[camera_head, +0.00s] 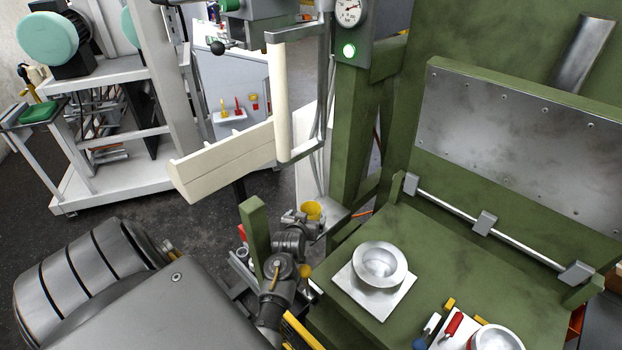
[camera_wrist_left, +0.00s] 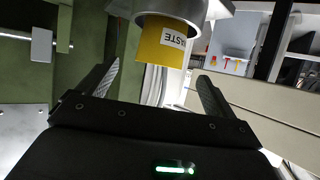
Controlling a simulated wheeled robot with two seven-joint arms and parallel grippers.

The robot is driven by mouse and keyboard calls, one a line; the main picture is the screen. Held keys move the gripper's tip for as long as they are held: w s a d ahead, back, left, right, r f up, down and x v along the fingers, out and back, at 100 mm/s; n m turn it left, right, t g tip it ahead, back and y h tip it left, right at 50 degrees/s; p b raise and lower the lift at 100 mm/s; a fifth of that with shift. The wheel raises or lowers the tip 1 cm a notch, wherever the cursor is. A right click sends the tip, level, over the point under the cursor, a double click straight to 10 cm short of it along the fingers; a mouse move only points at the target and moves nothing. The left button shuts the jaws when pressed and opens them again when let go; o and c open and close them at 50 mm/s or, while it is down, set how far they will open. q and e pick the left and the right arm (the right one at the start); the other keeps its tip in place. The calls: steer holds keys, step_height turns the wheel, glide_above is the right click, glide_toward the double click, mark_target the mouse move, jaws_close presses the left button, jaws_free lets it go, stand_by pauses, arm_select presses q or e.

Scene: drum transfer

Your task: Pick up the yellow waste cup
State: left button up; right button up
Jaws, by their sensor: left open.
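The yellow waste cup (camera_head: 311,210) shows in the head view just beyond my left gripper (camera_head: 301,217), beside the green machine frame. In the left wrist view the cup (camera_wrist_left: 160,47) carries a white label reading WASTE and meets a round grey metal part at the top of the picture. My left gripper (camera_wrist_left: 157,82) is open there, with one finger on each side and the cup beyond the gap between the fingertips. I cannot tell whether either finger touches the cup. My right gripper is not in view.
A metal bowl (camera_head: 379,266) stands on a pale plate on the green bench (camera_head: 450,265). Red and blue handled tools and a white container (camera_head: 495,339) lie at the lower right. A cream chute (camera_head: 225,160) hangs behind my left gripper. A green post (camera_head: 253,232) rises close beside my arm.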

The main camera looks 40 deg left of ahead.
mark_target(313, 206)
arm_select(q)
steer(key=shift+p+x, duration=0.6)
steer(key=shift+x, duration=2.2)
steer(key=shift+s+r, duration=0.1)
steer(key=shift+c, duration=0.7)
steer(key=c, duration=0.9)
steer(key=shift+r, duration=0.2)
steer(key=shift+r+b, duration=1.15)
steer(key=shift+r, duration=3.6)
steer(key=shift+r, duration=0.1)
